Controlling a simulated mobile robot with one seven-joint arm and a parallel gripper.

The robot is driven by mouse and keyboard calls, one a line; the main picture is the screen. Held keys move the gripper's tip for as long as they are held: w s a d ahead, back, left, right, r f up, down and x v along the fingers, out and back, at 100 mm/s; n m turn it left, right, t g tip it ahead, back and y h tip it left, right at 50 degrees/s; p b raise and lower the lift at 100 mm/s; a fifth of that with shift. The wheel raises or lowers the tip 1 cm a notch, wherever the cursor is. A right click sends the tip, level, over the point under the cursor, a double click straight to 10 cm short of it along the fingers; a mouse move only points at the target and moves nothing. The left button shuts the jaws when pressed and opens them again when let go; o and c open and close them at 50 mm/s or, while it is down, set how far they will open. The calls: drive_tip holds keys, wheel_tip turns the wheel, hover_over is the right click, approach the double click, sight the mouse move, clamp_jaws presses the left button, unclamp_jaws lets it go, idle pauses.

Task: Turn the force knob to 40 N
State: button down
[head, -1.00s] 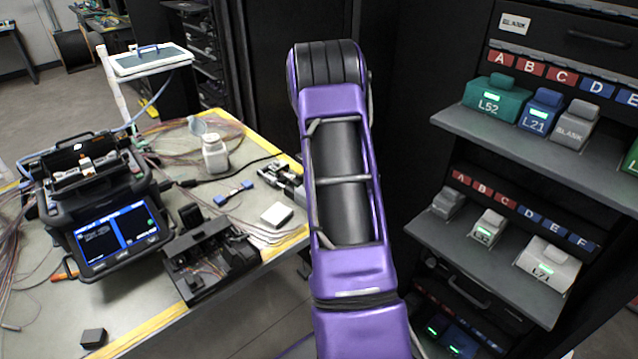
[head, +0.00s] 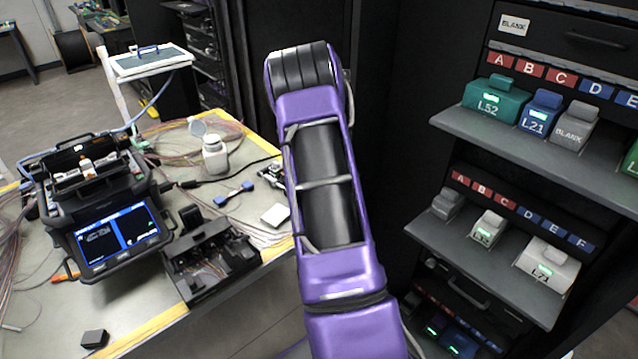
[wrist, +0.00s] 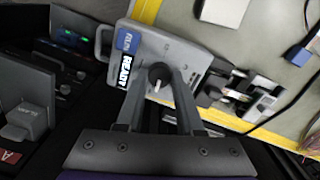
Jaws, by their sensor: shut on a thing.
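The force knob (wrist: 159,76) is a small dark round knob with a pale pointer mark. It sits on a grey instrument (wrist: 190,58) in the wrist view. The instrument has a white READY label (wrist: 123,72) and a blue display (wrist: 128,41) whose tilted characters are too small to read surely. My gripper (wrist: 160,82) is shut on the knob, one finger on each side. In the head view my purple arm hides the gripper, knob and instrument.
The splicing table (head: 150,318) with its yellow edge is at left. It holds a black splicer (head: 110,225), a black open fixture (head: 210,262) and a white bottle (head: 215,155). A dark rack with shelves (head: 560,150) of labelled boxes stands close at right.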

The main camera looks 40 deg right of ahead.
drive_tip(key=shift+m, duration=0.9)
drive_tip(key=c, duration=0.5)
unclamp_jaws()
drive_tip(key=shift+c, duration=0.2)
drive_tip(key=shift+r, duration=0.1)
wheel_tip(320, 180, up, 17)
drive_tip(key=p, duration=0.1)
drive_tip(key=shift+r, duration=0.15)
